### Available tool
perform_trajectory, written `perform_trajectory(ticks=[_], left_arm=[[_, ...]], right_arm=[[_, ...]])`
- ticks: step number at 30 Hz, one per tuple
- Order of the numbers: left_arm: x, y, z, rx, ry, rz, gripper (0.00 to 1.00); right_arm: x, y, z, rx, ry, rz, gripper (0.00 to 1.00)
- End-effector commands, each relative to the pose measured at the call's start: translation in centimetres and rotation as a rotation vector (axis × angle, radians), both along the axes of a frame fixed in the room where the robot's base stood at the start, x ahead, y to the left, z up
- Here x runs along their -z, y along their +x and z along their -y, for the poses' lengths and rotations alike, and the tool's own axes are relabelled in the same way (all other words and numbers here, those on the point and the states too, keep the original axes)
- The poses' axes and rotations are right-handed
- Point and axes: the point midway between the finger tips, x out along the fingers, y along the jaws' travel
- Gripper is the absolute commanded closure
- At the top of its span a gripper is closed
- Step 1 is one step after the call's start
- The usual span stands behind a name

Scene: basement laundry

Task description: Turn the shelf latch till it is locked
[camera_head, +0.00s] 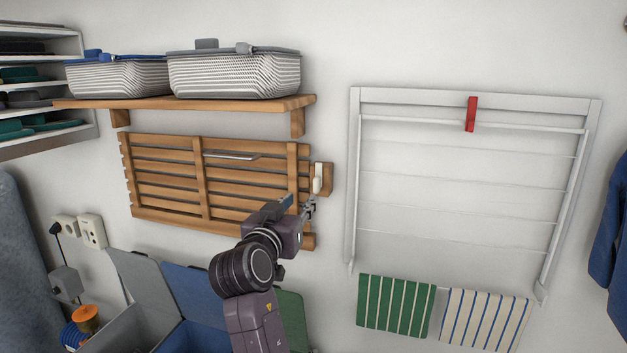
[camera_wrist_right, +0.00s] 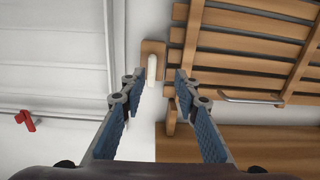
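The shelf latch is a white lever (camera_head: 318,178) on a small wooden block (camera_head: 327,180) at the right edge of the folded slatted wooden shelf (camera_head: 200,184). The lever stands upright, along the block. In the right wrist view the white lever (camera_wrist_right: 152,70) lies ahead of and between the fingertips, on its block (camera_wrist_right: 148,48). My right gripper (camera_head: 302,203) is just below and left of the latch in the head view. Its fingers (camera_wrist_right: 159,80) are apart with nothing between them, and they look short of the lever. My left gripper is not in view.
A fixed wooden shelf (camera_head: 210,104) with two lidded baskets is above. A white drying rack (camera_head: 353,180) with a red peg (camera_head: 471,114) and hanging towels is to the right. Bare wall lies between latch and rack. Laundry bins (camera_head: 190,292) stand below.

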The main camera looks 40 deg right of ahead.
Motion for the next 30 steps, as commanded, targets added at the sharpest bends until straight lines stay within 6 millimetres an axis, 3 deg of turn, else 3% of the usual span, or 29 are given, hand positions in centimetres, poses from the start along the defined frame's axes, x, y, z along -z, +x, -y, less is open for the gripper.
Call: perform_trajectory(ticks=[3, 6, 19, 30], left_arm=[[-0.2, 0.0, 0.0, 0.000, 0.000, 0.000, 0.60], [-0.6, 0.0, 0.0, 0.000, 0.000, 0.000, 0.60], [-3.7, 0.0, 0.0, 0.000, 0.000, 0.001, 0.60], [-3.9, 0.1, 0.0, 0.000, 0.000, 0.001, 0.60]], right_arm=[[-2.4, -0.8, 0.6, 0.034, 0.006, 0.046, 0.71], [-2.9, -0.5, 1.3, 0.041, 0.003, 0.051, 0.71], [-2.9, 3.4, 6.1, 0.039, 0.001, 0.049, 0.71], [-2.5, 3.9, 6.7, 0.036, 0.003, 0.051, 0.71]])
